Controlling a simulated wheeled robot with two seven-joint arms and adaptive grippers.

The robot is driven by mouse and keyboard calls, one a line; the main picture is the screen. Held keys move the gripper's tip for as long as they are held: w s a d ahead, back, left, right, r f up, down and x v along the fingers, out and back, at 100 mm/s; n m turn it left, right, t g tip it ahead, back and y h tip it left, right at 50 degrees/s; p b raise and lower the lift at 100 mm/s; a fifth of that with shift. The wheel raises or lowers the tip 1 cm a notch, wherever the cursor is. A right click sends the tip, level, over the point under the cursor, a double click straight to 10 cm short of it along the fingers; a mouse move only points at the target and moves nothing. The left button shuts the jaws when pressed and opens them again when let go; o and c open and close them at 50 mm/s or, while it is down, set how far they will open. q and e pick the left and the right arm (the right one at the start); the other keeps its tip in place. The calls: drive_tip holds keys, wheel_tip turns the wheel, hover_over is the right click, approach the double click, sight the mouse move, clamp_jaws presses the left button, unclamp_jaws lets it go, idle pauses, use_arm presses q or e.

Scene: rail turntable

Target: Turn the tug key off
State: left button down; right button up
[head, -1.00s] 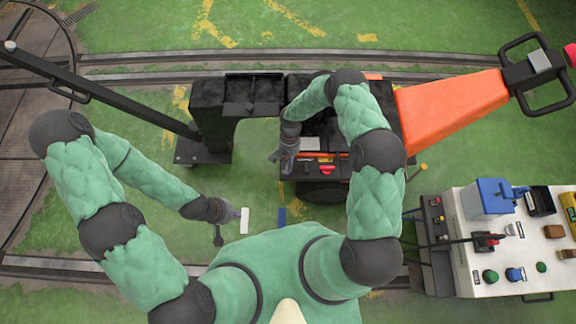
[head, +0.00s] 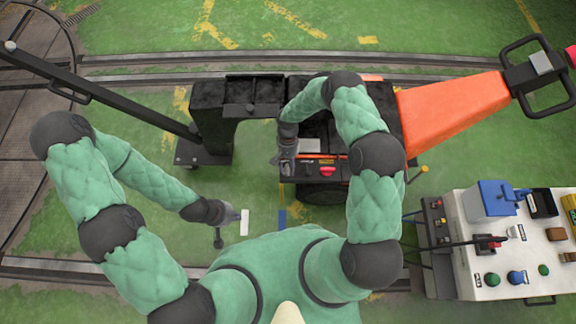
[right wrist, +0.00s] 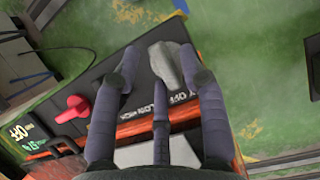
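The tug is a black machine with an orange arm (head: 452,105). In the right wrist view its dark panel carries partly readable lettering with "OFF" and "ON". A grey block-like piece (right wrist: 165,64), apparently the key, stands beside that lettering. My right gripper (right wrist: 160,58) is around it with its fingers spread. The right finger looks close to or against the piece; a gap shows on the left. In the head view my right gripper (head: 282,164) is at the panel's left edge, and the key cannot be made out. My left gripper (head: 228,217) hangs over the green floor, its fingers unclear.
A red knob (right wrist: 72,107) sits on the panel left of my right gripper; it also shows in the head view (head: 327,171). A white-topped cart (head: 500,262) with buttons and boxes stands at the right. A black bar (head: 110,95) runs at the left.

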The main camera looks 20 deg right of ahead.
drive_tip(key=v, duration=0.7)
drive_tip(key=shift+r, duration=0.2)
idle(0.7)
drive_tip(key=s+a+r+t+y+p, duration=0.1)
drive_tip(key=s+a+r+t+p, duration=0.1)
drive_tip(key=s, duration=0.7)
drive_tip(key=s+a+r+t+y+p, duration=0.1)
drive_tip(key=s+r+p, duration=0.4)
drive_tip(key=s, duration=0.5)
drive_tip(key=shift+a+r+n+t+y, duration=0.3)
drive_tip(key=shift+a+r+t+y, duration=0.1)
drive_tip(key=shift+a+r+t, duration=0.35)
drive_tip(key=shift+f, duration=0.1)
